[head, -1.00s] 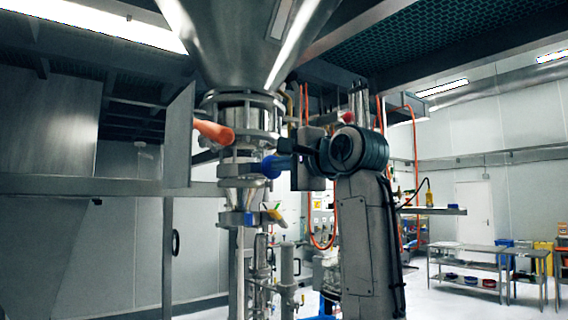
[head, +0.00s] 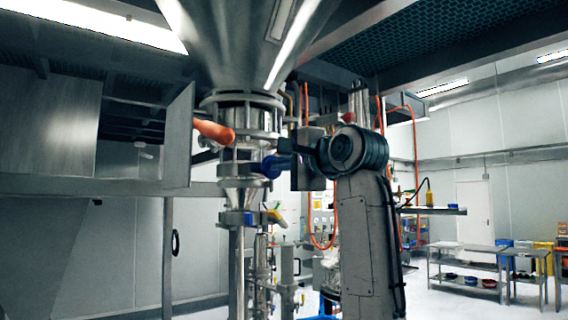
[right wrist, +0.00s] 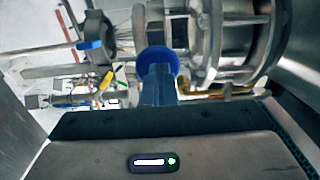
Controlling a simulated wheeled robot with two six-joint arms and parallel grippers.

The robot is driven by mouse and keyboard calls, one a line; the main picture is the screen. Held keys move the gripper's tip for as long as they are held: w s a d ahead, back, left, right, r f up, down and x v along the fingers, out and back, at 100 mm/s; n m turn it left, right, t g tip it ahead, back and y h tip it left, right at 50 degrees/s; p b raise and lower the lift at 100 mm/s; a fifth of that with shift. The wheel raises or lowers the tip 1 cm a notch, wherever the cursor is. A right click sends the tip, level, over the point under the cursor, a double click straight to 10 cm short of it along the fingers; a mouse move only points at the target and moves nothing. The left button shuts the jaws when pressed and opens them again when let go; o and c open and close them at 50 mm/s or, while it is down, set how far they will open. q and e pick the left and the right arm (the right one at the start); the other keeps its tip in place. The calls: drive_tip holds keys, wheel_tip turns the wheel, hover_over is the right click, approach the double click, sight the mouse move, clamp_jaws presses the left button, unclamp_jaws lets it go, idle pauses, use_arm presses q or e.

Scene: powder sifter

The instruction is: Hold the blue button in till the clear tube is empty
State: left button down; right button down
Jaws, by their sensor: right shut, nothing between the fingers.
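The blue button (head: 269,167) is on the side of the metal column under the big steel hopper. It also shows in the right wrist view (right wrist: 158,57) as a round blue cap straight ahead of the fingertips. My right gripper (head: 287,162) is shut and empty, with its tips up against the button, seemingly touching; how far the button is in I cannot tell. The fingertips show in the right wrist view (right wrist: 158,84). The clear tube seems to be the shiny section (head: 240,114) between the flanges; its contents cannot be made out. My left gripper is out of view.
An orange handle (head: 213,132) sticks out left of the column. A yellow-handled valve (head: 275,216) is below the button. Orange hoses hang behind my right arm. The steel hopper (head: 245,40) hangs above. Benches (head: 468,262) stand far right.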

drive_tip(key=shift+f, duration=0.15)
idle(0.6)
drive_tip(key=b+v, duration=0.5)
drive_tip(key=v, duration=0.5)
drive_tip(key=shift+s+d, duration=0.15)
drive_tip(key=shift+s, duration=0.15)
idle(0.5)
